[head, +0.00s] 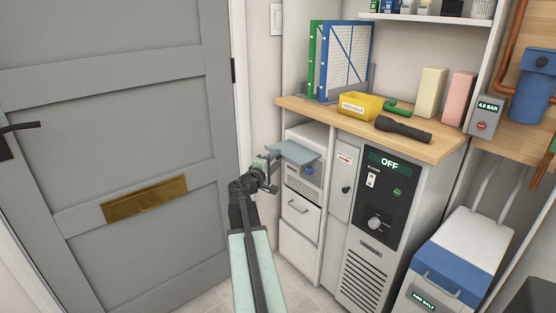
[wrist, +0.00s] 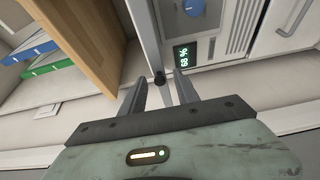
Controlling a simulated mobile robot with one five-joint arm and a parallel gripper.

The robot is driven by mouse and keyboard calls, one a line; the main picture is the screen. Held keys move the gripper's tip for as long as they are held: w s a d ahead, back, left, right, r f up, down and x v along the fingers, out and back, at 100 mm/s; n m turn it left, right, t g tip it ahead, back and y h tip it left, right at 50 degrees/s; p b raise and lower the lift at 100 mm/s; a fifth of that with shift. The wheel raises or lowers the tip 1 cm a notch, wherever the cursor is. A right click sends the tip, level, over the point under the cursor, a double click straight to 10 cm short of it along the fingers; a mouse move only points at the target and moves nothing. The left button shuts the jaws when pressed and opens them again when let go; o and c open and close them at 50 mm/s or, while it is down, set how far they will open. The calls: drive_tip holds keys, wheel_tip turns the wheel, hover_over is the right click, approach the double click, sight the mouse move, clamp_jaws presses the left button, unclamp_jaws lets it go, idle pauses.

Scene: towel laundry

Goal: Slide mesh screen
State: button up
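A blue-framed panel with a pale crossed face (head: 345,60) and a green-framed panel (head: 315,62) stand upright on the counter. I cannot tell for sure which thing is the mesh screen.
The wooden counter (head: 440,151) holds a yellow bin (head: 360,105), a black flashlight (head: 403,130) and two upright blocks. A black control panel (head: 383,200) reads OFF. A blue-and-white salt bin (head: 455,262) stands at right. A grey door (head: 110,140) fills the left; some floor is clear.

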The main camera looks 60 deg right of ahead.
drive_tip(key=shift+w+d, duration=0.1)
drive_tip(key=shift+d, duration=0.75)
clamp_jaws()
idle(0.8)
